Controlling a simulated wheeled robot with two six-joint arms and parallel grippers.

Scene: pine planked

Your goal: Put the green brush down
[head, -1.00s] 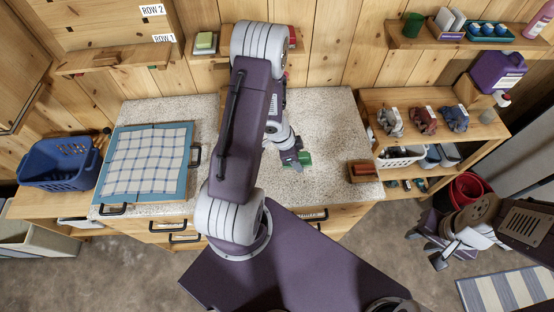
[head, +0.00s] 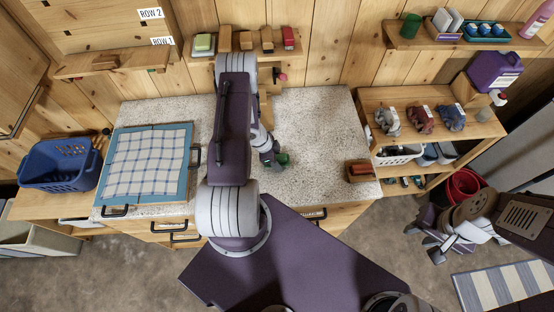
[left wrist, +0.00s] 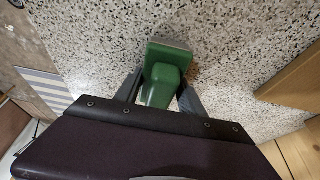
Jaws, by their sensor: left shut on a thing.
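The green brush (head: 284,160) is at my left gripper (head: 272,160), over the right part of the speckled worktop (head: 320,125). In the left wrist view the brush (left wrist: 165,72) sits between the two fingers of my left gripper (left wrist: 160,98), which is shut on it. A grey-brown edge shows at the brush's far end. I cannot tell whether the brush touches the worktop. My right gripper (head: 437,252) is at the far right, away from the worktop, and its jaws are too unclear to read.
A brown-red block (head: 362,171) lies at the worktop's right edge. A blue tray with a checked cloth (head: 148,160) covers the left part. A shelf behind holds several brushes or blocks (head: 288,38). The worktop around the green brush is clear.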

